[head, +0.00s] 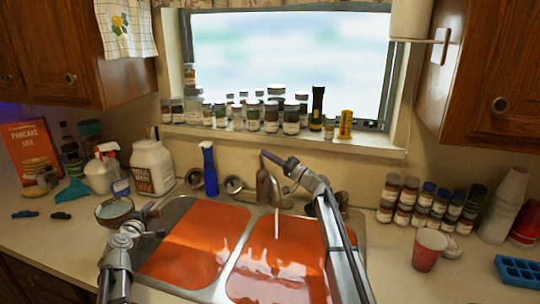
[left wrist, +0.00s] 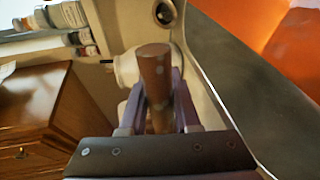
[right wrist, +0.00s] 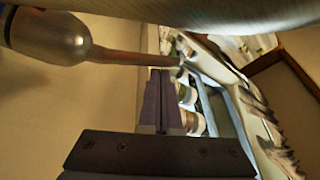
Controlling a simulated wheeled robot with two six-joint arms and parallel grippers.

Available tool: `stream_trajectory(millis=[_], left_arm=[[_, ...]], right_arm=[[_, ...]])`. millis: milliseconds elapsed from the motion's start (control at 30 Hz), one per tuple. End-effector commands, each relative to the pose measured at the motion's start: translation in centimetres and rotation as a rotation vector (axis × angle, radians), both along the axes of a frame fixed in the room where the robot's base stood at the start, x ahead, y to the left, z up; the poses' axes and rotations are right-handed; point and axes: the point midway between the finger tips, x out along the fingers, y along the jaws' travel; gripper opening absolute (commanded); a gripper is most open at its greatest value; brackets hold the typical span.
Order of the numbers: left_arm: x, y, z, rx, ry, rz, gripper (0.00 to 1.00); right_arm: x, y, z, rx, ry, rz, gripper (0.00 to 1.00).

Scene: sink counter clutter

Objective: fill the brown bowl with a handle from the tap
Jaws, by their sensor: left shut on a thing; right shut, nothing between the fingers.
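The brown bowl (head: 115,209) is at the left, over the counter beside the sink's left edge. My left gripper (head: 148,212) is shut on its brown handle (left wrist: 155,80), which stands between the fingers in the left wrist view. The bowl's contents are too small to tell. The metal tap (head: 264,187) stands behind the sink, and a thin pale stream (head: 277,223) falls from it into the right basin. My right gripper (head: 266,155) is shut and empty near the tap's top. In the right wrist view its fingers (right wrist: 162,80) are close to the tap's thin lever (right wrist: 135,57); contact is unclear.
The double sink (head: 192,242) has orange-red basins. Jars line the windowsill. Spice jars (head: 408,203) and a red cup (head: 429,249) are at the right.

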Motion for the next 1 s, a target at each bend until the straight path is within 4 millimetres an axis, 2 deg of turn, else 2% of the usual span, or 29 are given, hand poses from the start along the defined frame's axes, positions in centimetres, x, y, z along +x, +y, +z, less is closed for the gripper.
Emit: stream_trajectory(millis=[267,500,833,1000], left_arm=[[0.0,0.0,0.0,0.001,0.000,0.001,0.00],[0.0,0.0,-0.8,0.001,0.000,0.001,0.00],[0.0,0.0,-0.4,0.001,0.000,0.001,0.00],[0.0,0.0,1.2,0.001,0.000,0.001,0.00]], right_arm=[[0.0,0.0,0.0,0.000,0.000,0.000,0.00],[-1.6,0.3,-0.8,0.000,-0.001,0.001,0.00],[-1.2,0.2,-0.4,-0.001,0.000,0.001,0.00],[0.2,-0.3,1.2,-0.001,0.000,0.001,0.00]])
